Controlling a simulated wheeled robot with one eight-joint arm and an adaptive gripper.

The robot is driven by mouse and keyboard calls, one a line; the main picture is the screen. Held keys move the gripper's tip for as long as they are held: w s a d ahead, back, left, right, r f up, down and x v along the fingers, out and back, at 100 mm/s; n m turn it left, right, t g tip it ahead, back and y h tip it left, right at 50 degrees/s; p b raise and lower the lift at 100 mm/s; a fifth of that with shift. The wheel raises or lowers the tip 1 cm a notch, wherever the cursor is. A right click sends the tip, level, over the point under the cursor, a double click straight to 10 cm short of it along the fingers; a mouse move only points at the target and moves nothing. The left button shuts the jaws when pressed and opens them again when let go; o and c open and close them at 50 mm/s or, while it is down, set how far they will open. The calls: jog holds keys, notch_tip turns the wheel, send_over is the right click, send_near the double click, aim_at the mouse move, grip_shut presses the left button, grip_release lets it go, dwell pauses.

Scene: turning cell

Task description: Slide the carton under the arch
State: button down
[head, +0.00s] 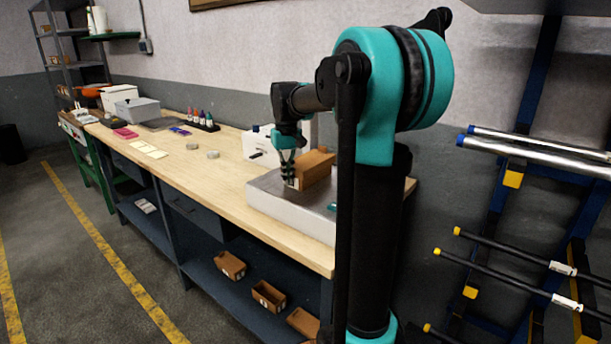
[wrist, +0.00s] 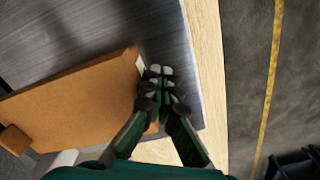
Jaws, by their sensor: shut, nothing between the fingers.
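A brown, flat-topped, box-like thing (head: 316,168) stands on a grey metal plate (head: 270,200) at the near end of the bench. It also fills the left of the wrist view (wrist: 75,100), with a narrow pale strip at its end by my fingers. I cannot tell from these views whether it is the carton or the arch, and no clear opening shows. A small brown block (wrist: 14,139) shows at its far left end. My gripper (head: 289,183) is shut and empty beside the near end; its fingertips (wrist: 160,72) look close to it, contact unclear.
A white machine (head: 262,146) stands behind the plate. The bench between is mostly clear. A rack of bars (head: 530,220) stands at the right.

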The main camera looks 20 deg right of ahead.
aim_at(312, 158)
jog(key=shift+w+d, duration=0.15)
jog(key=shift+w+d, duration=0.85)
jog(key=shift+d, duration=0.3)
jog(key=shift+w+d, duration=0.45)
jog(key=shift+d, duration=0.15)
jog(key=shift+w+d, duration=0.4)
jog(key=shift+d, duration=0.2)
jog(key=shift+d, duration=0.1)
jog(key=shift+w+d, duration=0.9)
jog(key=shift+d, duration=0.25)
jog(key=shift+w+d, duration=0.1)
jog(key=shift+w+d, duration=0.8)
jog(key=shift+d, duration=0.3)
